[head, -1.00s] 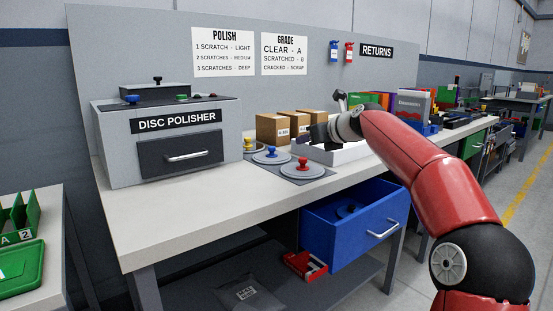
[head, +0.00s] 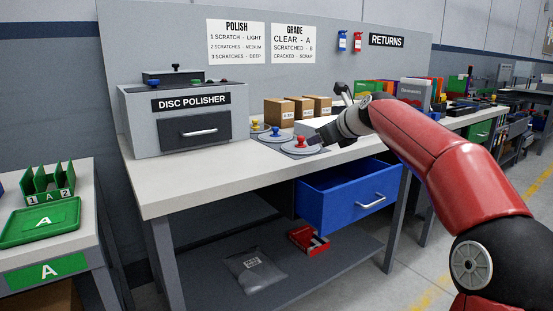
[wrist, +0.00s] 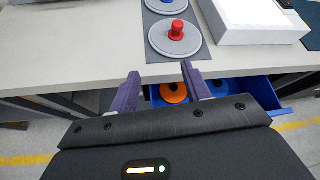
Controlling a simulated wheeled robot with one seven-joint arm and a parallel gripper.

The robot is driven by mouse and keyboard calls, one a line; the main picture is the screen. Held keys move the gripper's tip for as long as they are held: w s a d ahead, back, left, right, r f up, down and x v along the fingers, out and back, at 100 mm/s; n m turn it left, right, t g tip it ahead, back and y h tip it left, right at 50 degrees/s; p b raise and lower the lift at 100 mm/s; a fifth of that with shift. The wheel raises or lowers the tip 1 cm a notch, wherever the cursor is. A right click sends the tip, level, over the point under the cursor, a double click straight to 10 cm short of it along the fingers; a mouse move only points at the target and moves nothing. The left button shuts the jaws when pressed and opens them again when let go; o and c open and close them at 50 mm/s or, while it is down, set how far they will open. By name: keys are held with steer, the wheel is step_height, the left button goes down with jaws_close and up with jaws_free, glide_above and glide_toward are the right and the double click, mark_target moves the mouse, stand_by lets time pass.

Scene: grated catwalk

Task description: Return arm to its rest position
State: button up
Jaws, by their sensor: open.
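My red arm (head: 440,170) reaches in from the right in the head view. My gripper (head: 320,138) is beside the red-knobbed disc at the bench's front edge. In the wrist view my gripper (wrist: 160,85) is open, its two purple fingers apart with nothing between them. The fingers point toward the bench edge, over the open blue drawer (wrist: 262,92). The red-knobbed disc (wrist: 175,38) lies on a grey mat just beyond the fingertips.
A white box (wrist: 258,20) stands right of the discs. The disc polisher (head: 180,125) is at left. A green tray (head: 40,222) lies on a side table.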

steer(key=s+a+f+n+g+h, duration=0.2)
steer(key=s+f+n, duration=0.2)
steer(key=s+n, duration=0.45)
steer(key=s+a+f+n+g+h, duration=0.15)
steer(key=s+f+n, duration=0.3)
steer(key=s, duration=0.65)
steer(key=s+d+f+n, duration=0.2)
steer(key=s+f+n, duration=0.2)
steer(key=s, duration=0.4)
steer(key=s+d+f+n+g+h, duration=0.1)
steer(key=s+d+f+n, duration=0.1)
steer(key=s+f+n, duration=0.3)
steer(key=s+d+f+n+g+h, duration=0.1)
steer(key=s+f+n, duration=0.4)
steer(key=s, duration=0.6)
steer(key=shift+d+f+n, duration=0.15)
steer(key=shift+d+n, duration=0.15)
steer(key=shift+d, duration=0.55)
